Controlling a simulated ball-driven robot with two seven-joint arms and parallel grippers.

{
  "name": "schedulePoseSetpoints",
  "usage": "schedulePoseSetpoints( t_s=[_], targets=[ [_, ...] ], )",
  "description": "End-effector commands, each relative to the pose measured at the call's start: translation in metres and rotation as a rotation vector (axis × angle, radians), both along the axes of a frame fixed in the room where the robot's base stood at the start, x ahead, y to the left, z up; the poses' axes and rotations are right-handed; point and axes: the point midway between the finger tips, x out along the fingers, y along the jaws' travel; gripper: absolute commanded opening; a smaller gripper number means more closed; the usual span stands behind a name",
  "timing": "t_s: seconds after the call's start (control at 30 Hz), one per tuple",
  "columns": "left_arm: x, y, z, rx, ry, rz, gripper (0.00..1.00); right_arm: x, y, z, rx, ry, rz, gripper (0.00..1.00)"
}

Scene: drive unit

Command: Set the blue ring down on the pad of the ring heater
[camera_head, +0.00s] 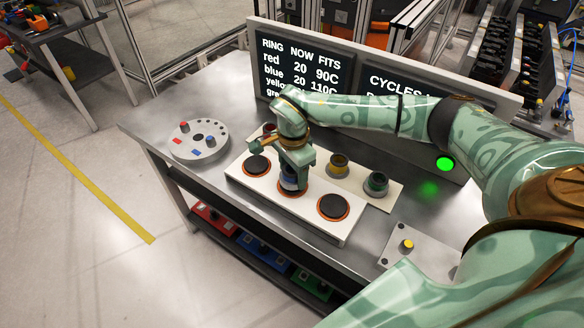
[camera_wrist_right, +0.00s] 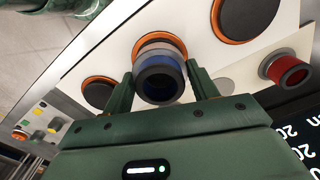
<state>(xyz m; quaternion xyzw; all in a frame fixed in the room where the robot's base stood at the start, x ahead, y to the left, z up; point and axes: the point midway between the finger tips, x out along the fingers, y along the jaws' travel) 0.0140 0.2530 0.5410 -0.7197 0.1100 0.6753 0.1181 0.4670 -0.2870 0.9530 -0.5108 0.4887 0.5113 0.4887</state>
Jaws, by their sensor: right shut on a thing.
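The blue ring (camera_wrist_right: 161,85) is between the two fingers of my right gripper (camera_wrist_right: 163,92), which is shut on it. In the head view my right gripper (camera_head: 292,178) points down at the middle of the ring heater (camera_head: 310,218), a white plate with three dark, orange-rimmed round pads. The ring (camera_head: 289,183) is mostly hidden there by the gripper. It is at the middle pad, whose orange rim (camera_wrist_right: 160,40) shows behind it; I cannot tell whether it touches. The left pad (camera_head: 257,165) and right pad (camera_head: 333,207) are bare. My left gripper is not in view.
A round grey fixture (camera_head: 200,141) is at left, a yellow-button panel (camera_head: 407,246) at right. A sign board (camera_head: 376,62) closes the back.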

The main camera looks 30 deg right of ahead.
Motion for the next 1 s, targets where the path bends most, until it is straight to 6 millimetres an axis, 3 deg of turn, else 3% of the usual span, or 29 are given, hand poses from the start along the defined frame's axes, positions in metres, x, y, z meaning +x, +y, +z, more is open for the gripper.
schedulePoseSetpoints(
  t_s=[1.0],
  targets=[
    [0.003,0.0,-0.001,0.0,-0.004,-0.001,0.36,0.001,0.0,-0.008,0.001,-0.003,0.003,0.22]
  ],
)
